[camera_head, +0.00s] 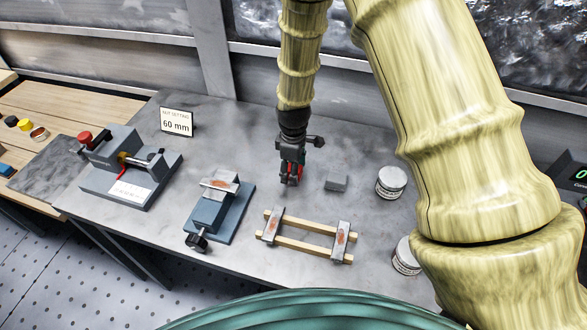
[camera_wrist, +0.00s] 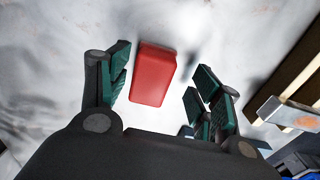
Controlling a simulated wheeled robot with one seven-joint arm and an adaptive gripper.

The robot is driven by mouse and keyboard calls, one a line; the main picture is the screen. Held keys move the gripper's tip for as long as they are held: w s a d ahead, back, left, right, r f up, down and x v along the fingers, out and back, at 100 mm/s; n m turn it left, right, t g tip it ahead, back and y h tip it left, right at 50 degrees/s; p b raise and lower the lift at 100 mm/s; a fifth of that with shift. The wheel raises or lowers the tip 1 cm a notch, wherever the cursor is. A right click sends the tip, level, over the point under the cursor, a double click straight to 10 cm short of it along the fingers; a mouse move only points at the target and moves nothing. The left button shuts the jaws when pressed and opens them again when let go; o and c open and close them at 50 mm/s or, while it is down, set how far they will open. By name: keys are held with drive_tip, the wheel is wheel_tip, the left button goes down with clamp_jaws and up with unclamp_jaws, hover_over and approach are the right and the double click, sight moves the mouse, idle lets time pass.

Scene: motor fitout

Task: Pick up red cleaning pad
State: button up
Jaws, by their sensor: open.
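The red cleaning pad (camera_wrist: 153,75) is a small red block with rounded edges, lying on the grey tabletop. In the wrist view it shows between and just beyond the two open fingers of my gripper (camera_wrist: 160,90), nearer the left finger. No finger visibly touches it. In the head view my gripper (camera_head: 291,178) points down over the middle of the table, and only slivers of the red pad (camera_head: 299,171) show behind the fingers.
A grey block (camera_head: 336,183) and a white round tin (camera_head: 391,182) stand to the right. A wooden frame with metal end pieces (camera_head: 303,233) lies in front. A blue vise (camera_head: 220,212) and a grey fixture (camera_head: 130,172) stand left. A "60 mm" sign (camera_head: 176,122) stands behind.

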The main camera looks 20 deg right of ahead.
drive_tip(key=shift+s, duration=0.1)
drive_tip(key=shift+w+f, duration=0.7)
drive_tip(key=shift+w, duration=0.2)
drive_tip(key=shift+c, duration=0.3)
drive_tip(key=c, duration=0.3)
drive_tip(key=shift+s+r, duration=0.35)
drive_tip(key=shift+s, duration=0.15)
drive_tip(key=c, duration=0.7)
drive_tip(key=shift+w+f, duration=0.2)
drive_tip(key=shift+w, duration=0.1)
drive_tip(key=shift+c, duration=0.2)
drive_tip(key=shift+s+r+b, duration=0.15)
drive_tip(key=shift+r+b, duration=0.15)
drive_tip(key=shift+r, duration=0.25)
drive_tip(key=shift+r+b, duration=1.6)
drive_tip(key=shift+r, duration=2.95)
